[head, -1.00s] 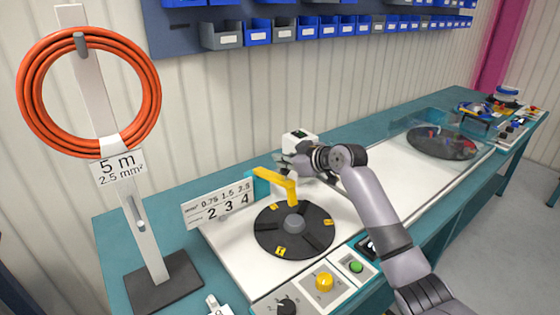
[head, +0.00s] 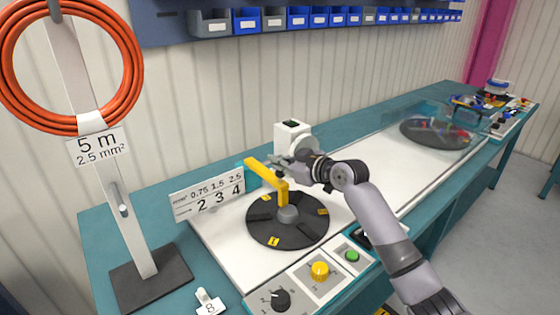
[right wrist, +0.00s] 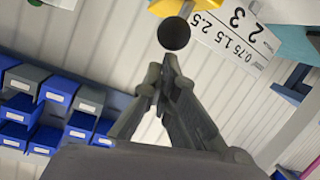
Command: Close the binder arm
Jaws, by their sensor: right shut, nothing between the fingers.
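The yellow binder arm (head: 266,174) reaches from the teal post at the back left of the near station over the black turntable (head: 262,228). Its end bends down over the grey hub (head: 288,214). My right gripper (head: 274,165) is shut and empty, just behind and right of the yellow arm; whether they touch I cannot tell. In the right wrist view the closed fingertips (right wrist: 168,68) point toward a dark round part (right wrist: 173,33), with a bit of yellow (right wrist: 167,7) above it. My left gripper is not in view.
A white unit (head: 291,134) stands behind my right gripper. An orange cable coil hangs on a stand (head: 150,284) at the left.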

